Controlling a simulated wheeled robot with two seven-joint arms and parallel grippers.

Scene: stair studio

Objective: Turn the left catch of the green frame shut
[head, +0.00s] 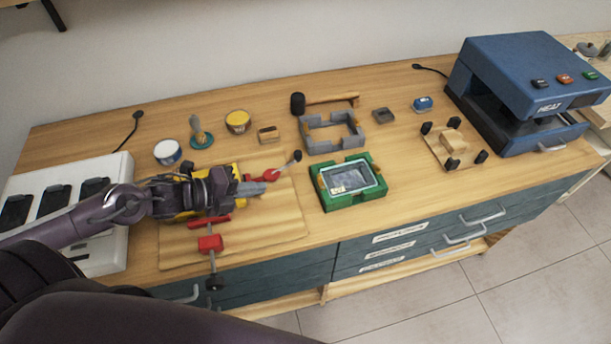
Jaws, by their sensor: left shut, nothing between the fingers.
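The green frame (357,197) lies on the wooden workbench near the middle of the head view, with a grey screen-like panel (350,180) inside it. Small orange-yellow bits show at its left and right sides. They look like catches, but they are too small to tell how they are turned. My left gripper (258,187) is shut and empty. It is over the wooden board, to the left of the green frame and apart from it. My right gripper is not in view.
Red clamps with dark knobs (210,243) sit at the wooden board (285,225), close to my left gripper. A grey frame (318,147) lies behind the green one. A wooden jig (437,155) and blue heat press (520,75) stand to the right. Bare bench lies right of the green frame.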

